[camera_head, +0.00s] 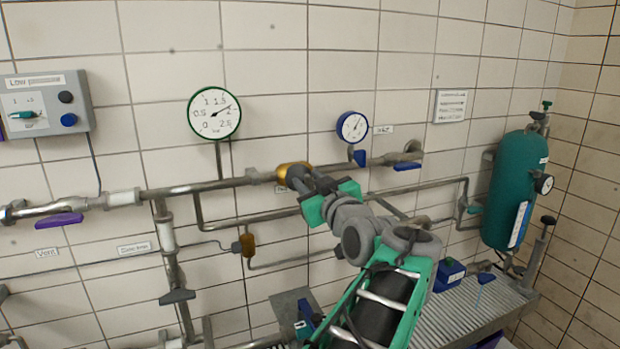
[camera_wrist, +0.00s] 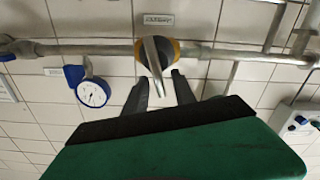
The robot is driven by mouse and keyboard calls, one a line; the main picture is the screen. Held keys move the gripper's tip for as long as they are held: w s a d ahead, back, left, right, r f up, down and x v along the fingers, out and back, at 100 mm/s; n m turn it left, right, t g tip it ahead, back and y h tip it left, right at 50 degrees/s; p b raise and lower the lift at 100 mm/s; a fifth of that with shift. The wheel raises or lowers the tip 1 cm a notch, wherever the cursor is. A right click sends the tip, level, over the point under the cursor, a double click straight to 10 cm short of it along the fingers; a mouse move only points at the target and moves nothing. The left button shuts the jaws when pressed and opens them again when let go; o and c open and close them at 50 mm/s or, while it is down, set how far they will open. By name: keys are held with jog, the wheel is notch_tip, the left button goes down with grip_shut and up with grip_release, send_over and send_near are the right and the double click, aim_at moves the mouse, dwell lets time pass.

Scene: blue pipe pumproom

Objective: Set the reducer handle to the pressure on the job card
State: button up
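The reducer (camera_head: 291,171) is a brass-coloured body on the upper pipe. Its grey lever handle (camera_wrist: 154,62) points toward my wrist camera, against a dark and yellow body. My gripper (camera_head: 314,184) is at the reducer in the head view and partly covers it. In the wrist view my gripper's dark fingers (camera_wrist: 161,75) stand apart, one on each side of the handle, with gaps visible. A large green-rimmed gauge (camera_head: 214,113) has its needle close to the 2 mark. A white sheet (camera_head: 451,106) on the wall may be the job card; its text is too small to read.
A small blue-rimmed gauge (camera_head: 352,127) is right of the reducer. A blue-handled valve (camera_head: 406,166) and a purple-handled valve (camera_head: 59,220) sit on the pipe. A grey control box (camera_head: 45,104) is at left, a green tank (camera_head: 517,190) at right.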

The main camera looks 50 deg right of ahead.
grip_shut()
dwell(0.6)
